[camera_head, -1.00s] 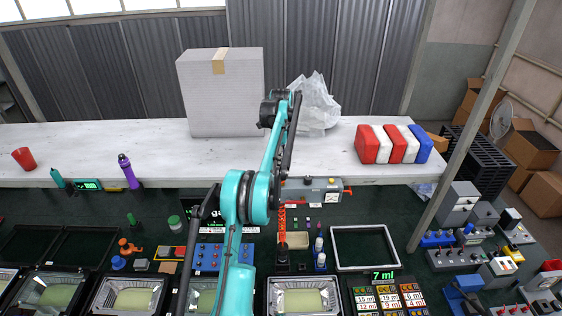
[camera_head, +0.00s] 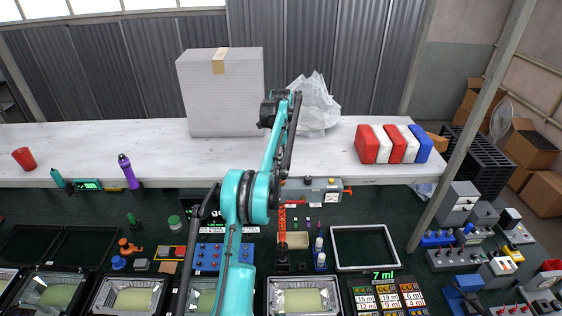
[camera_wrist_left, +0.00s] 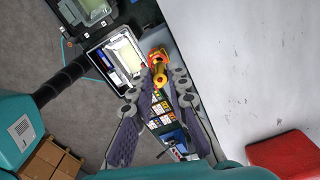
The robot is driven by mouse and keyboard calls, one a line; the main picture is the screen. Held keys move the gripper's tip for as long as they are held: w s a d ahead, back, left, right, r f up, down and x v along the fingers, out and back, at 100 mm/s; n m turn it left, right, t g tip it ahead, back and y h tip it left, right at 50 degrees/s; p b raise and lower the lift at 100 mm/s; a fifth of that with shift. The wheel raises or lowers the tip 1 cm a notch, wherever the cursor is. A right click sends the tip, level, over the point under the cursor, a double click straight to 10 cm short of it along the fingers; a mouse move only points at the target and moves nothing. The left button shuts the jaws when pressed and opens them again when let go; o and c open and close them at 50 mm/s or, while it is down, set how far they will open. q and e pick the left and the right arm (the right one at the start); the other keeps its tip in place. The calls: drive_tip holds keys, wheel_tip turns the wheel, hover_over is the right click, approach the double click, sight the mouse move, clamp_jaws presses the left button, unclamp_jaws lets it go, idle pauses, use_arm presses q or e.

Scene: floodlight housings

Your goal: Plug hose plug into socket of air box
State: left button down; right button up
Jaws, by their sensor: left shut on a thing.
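The air box (camera_head: 318,190) is a grey box with a round gauge, a yellow knob on top and a red part at its right end. It stands at the front edge of the white bench. An orange-red coiled hose (camera_head: 282,222) hangs below its left end. In the left wrist view my left gripper (camera_wrist_left: 160,84) is shut on the hose plug (camera_wrist_left: 158,66), which is yellow and red-orange. In the head view my left arm covers the plug and the box's left end. The socket is not clearly visible, so I cannot tell whether the plug touches it.
The white bench (camera_head: 80,150) holds a large carton (camera_head: 222,95), a clear plastic bag (camera_head: 315,105) and red, white and blue blocks (camera_head: 395,144).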

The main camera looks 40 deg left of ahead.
use_arm(q)
drive_tip(key=shift+f+b, duration=1.35)
drive_tip(key=shift+f, duration=0.7)
drive_tip(key=c, duration=1.4)
unclamp_jaws()
drive_tip(key=shift+r, duration=3.75)
drive_tip(key=shift+d, duration=0.1)
